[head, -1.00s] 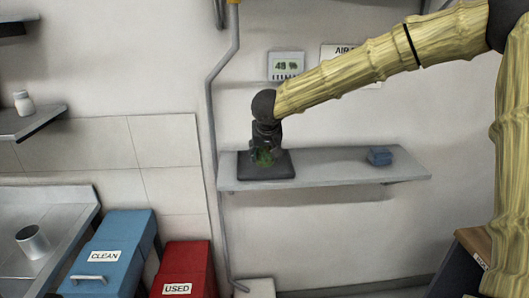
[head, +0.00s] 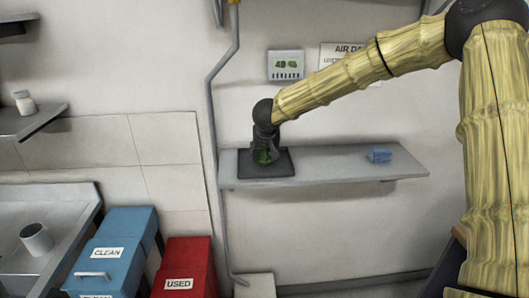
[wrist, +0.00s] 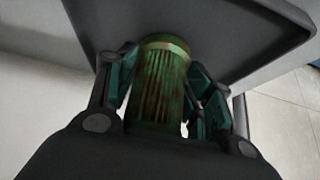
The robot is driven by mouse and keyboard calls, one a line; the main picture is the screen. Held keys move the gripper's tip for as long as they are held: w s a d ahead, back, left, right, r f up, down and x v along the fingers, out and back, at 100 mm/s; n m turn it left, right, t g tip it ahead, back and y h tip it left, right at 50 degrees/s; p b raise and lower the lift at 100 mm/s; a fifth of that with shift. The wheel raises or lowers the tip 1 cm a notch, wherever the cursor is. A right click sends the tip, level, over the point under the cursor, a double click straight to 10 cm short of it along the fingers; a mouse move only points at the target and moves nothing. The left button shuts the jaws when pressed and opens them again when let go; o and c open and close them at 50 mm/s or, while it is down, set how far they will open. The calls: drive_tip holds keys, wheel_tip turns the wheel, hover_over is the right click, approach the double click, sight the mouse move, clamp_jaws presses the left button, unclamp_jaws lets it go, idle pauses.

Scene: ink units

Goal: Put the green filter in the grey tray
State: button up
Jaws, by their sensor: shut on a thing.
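The green filter (wrist: 160,82) is a ribbed cylinder between the two fingers of my gripper (wrist: 161,88) in the wrist view. My gripper is shut on it. In the head view my gripper (head: 265,147) points down at the left end of the wall shelf, and the green filter (head: 264,156) shows only in part between its fingers. The dark grey tray (head: 283,169) lies flat on the shelf under them. In the wrist view the tray (wrist: 235,25) spreads behind the filter's far end. I cannot tell whether the filter touches the tray.
A small blue block (head: 379,155) sits on the right part of the shelf (head: 330,166), with bare shelf between it and the tray. A grey pipe (head: 212,130) runs down the wall just left of the shelf. A blue bin (head: 117,250) and a red bin (head: 187,257) stand lower left.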

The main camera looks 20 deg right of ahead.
drive_tip(key=o, duration=1.1)
drive_tip(key=shift+f, duration=0.1)
drive_tip(key=shift+s+r, duration=0.1)
drive_tip(key=shift+r, duration=0.35)
drive_tip(key=b+v, duration=0.1)
drive_tip(key=v, duration=1)
drive_tip(key=shift+s+a+r, duration=0.1)
drive_tip(key=shift+a+r, duration=0.05)
